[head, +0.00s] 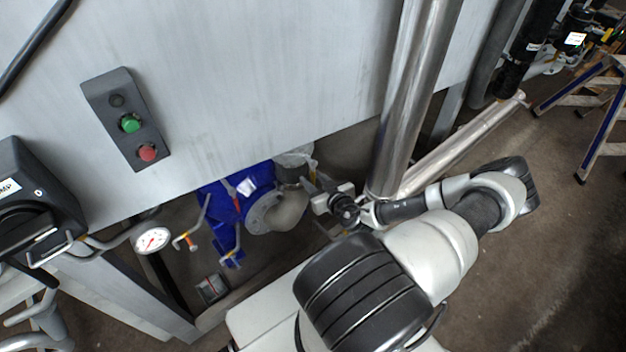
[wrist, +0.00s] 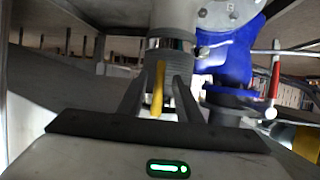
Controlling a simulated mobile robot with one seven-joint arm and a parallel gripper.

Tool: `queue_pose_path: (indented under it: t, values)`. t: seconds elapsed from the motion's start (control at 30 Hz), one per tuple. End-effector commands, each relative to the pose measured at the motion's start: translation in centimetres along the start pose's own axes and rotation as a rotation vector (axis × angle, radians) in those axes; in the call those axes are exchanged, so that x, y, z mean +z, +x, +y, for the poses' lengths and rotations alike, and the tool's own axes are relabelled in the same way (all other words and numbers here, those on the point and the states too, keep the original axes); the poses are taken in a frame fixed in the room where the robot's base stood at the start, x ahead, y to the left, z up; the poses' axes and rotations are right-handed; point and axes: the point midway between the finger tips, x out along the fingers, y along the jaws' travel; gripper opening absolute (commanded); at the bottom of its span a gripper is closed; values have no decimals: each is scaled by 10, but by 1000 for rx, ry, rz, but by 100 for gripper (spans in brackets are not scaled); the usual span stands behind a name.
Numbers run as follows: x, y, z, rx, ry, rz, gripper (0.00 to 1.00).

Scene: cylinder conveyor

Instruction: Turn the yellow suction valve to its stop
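The yellow suction valve handle (wrist: 157,88) stands upright in the wrist view, in front of a grey pipe with a ribbed collar (wrist: 170,58). My gripper (wrist: 160,84) has one dark finger on each side of the handle, with a visible gap on both sides. The fingers look open, and I cannot see either one touching the handle. In the head view my gripper (head: 318,190) reaches in below the grey panel, beside the blue pump (head: 250,185). The yellow handle cannot be made out there.
A red-handled lever (wrist: 273,80) stands right of the pipe in the wrist view. The grey panel (head: 250,80) overhangs the pump and carries a button box (head: 122,118). A steel pipe (head: 408,100) stands close right of my gripper. A pressure gauge (head: 152,239) is at left.

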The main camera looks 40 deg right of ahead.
Motion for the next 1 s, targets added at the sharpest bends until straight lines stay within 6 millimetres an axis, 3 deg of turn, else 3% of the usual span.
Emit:
queue_pose_path:
  t: [0.17, 0.7, 1.0]
  values:
    - [-1, -23, 1, 2, 0, 0, 32]
    - [0, -147, 1, 2, 1, -3, 32]
    - [0, -172, 0, 0, 2, -1, 32]
